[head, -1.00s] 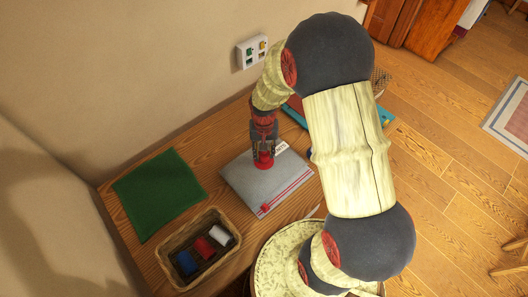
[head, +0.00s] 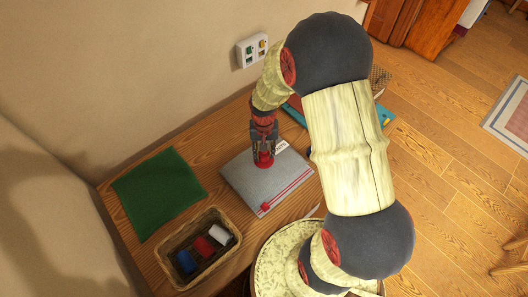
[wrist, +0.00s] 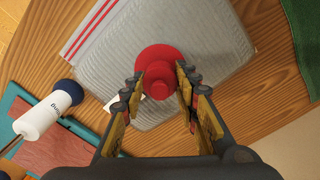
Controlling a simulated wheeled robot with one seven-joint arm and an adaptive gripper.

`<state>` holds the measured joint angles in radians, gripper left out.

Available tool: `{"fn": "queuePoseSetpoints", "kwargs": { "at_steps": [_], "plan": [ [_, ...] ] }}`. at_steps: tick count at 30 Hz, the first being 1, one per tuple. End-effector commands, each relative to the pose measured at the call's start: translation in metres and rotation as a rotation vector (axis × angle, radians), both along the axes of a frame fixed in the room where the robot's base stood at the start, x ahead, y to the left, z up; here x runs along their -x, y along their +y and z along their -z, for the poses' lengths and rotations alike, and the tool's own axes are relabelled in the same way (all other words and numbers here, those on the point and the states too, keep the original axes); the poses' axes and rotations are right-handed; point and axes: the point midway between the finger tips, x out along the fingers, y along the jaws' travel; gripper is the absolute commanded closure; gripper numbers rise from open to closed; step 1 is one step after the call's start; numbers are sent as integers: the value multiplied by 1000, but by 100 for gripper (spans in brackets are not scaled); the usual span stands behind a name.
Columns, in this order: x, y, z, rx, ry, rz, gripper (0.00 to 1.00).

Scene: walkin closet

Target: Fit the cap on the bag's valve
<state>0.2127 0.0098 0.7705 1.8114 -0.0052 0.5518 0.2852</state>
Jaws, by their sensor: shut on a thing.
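The bag (head: 240,185) is a flat grey storage bag with a red zip strip, lying on the wooden table. It also shows in the wrist view (wrist: 215,35). My gripper (head: 264,155) points down over its upper part. In the wrist view my gripper (wrist: 157,88) is shut on a red cap (wrist: 157,58), which shows a wide round disc with a narrower knob between the fingertips. The cap is over the bag's surface. The valve is hidden under the cap and fingers, so I cannot tell whether the cap touches it or is seated.
A green cloth (head: 158,190) lies left of the bag. A wicker basket (head: 168,262) holds blue, red and white rolls. A white bottle with a dark blue end (wrist: 40,118) lies beside the bag, near a teal item (wrist: 12,105). A wall panel (head: 251,50) is behind.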

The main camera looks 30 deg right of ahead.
Motion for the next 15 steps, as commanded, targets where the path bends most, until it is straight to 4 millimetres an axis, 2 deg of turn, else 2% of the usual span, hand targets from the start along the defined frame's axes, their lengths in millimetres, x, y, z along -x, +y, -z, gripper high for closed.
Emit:
{"fn": "queuePoseSetpoints", "kwargs": {
  "at_steps": [15],
  "plan": [
    [0, 0, 10, 0, 0, 0, 83]
  ]
}}
